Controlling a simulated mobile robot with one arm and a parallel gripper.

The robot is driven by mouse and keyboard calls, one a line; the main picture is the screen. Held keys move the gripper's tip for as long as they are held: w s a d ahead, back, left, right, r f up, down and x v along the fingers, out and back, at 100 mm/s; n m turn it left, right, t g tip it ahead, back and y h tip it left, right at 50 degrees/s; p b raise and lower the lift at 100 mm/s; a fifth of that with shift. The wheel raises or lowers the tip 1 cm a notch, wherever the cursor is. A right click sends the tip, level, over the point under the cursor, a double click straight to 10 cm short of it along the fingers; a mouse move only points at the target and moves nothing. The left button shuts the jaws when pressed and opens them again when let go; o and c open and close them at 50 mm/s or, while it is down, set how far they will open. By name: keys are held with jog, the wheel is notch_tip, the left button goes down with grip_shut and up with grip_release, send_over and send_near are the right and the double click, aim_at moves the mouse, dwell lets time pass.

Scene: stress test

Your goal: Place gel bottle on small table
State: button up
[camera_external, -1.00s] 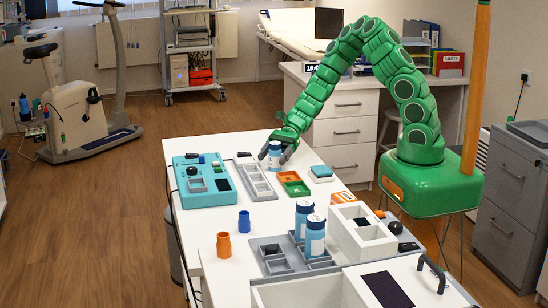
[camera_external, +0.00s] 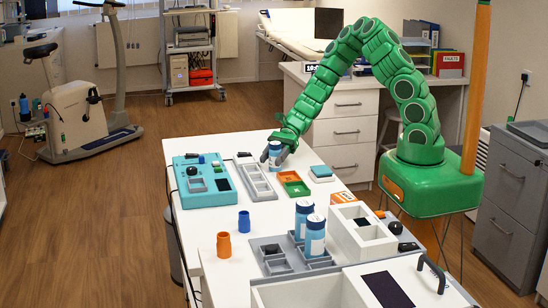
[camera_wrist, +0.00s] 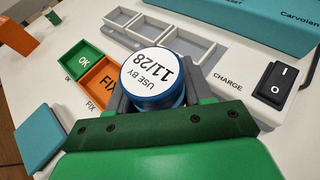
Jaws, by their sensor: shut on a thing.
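A blue and white bottle (camera_external: 275,154) with a round white lid is between the fingers of my gripper (camera_external: 277,156) in the external view. In the wrist view the bottle's lid (camera_wrist: 152,73) reads "USE BY 11/28". My gripper (camera_wrist: 157,105) is shut around it. The bottle is upright over the white table (camera_external: 240,215), beside a grey compartment tray (camera_external: 257,182). Whether its base touches the table is hidden. Two similar bottles (camera_external: 315,240) stand in a grey holder (camera_external: 283,268) near the front. I cannot tell which surface is the small table.
A teal device (camera_external: 205,190) lies left of the grey tray. Orange and green bins (camera_external: 294,186) and a teal block (camera_external: 321,171) lie to the right. An orange cup (camera_external: 224,245), a blue cup (camera_external: 244,221) and a white box (camera_external: 355,242) stand nearer. The tabletop between is clear.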

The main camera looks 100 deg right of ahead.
jog(key=shift+r, duration=5)
jog(key=shift+w, duration=0.1)
jog(key=w+a+r+m+t+h, duration=0.25)
jog(key=w+a+r, duration=0.25)
jog(key=w+r, duration=0.45)
jog(key=w+a+r+m+t+h, duration=0.1)
jog(key=w+a+r+m+h, duration=0.35)
jog(key=w, duration=0.85)
jog(key=a+r+n+y, duration=0.1)
jog(key=a+r, duration=0.1)
jog(key=a, duration=0.6)
jog(key=shift+r+y, duration=0.3)
jog(key=shift+r, duration=0.1)
